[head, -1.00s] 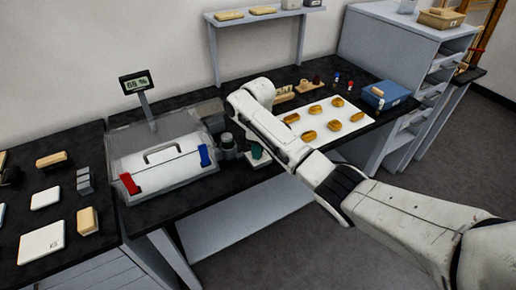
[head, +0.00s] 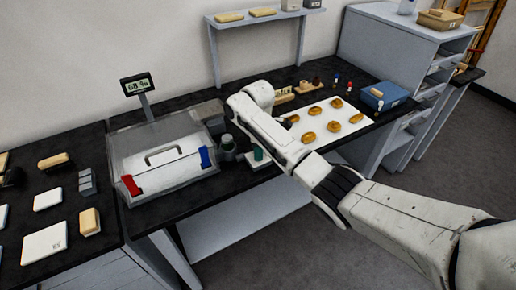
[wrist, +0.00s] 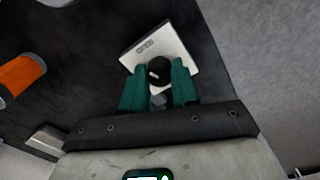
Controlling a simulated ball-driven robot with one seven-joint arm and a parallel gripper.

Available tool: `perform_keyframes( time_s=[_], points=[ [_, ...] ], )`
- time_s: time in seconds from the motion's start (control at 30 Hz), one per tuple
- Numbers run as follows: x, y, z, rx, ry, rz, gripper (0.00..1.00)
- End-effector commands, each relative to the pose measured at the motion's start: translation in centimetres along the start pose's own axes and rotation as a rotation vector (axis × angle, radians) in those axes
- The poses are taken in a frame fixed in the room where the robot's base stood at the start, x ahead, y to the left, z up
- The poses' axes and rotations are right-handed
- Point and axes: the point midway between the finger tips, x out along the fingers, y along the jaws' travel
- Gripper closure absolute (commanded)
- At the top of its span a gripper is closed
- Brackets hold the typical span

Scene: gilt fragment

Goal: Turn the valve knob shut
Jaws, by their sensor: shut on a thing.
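The valve knob (wrist: 159,72) is a round black knob with a pale mark on its top. It sits on a white plate (wrist: 147,45) with small dark lettering, too blurred to read surely. In the wrist view the teal fingers of my gripper (wrist: 158,82) are shut on the knob, one on each side. In the head view the gripper (head: 258,153) reaches down to the white plate (head: 254,165) on the black bench, right of the clear chamber. The knob itself is hidden there by the fingers and arm.
The clear chamber (head: 130,160) with red and blue clips stands left of the gripper; its display (head: 137,84) seems to read 68 %. Grey cylinders (head: 228,147) stand close beside the gripper. A white sheet with golden pieces (head: 333,129) and a blue box (head: 385,96) lie right.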

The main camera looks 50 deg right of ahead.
Motion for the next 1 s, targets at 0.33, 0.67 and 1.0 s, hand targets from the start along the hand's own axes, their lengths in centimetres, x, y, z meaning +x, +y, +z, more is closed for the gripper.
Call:
perform_keyframes(
  time_s=[0.33, 0.67, 1.0],
  points=[
    [-0.13, 0.01, -0.04, -0.33, 0.0, 0.0, 1.0],
    [-0.11, 0.04, -0.05, -0.644, 0.0, 0.002, 1.0],
    [-0.08, 0.04, -0.05, -0.949, 0.0, 0.002, 1.0]
  ],
)
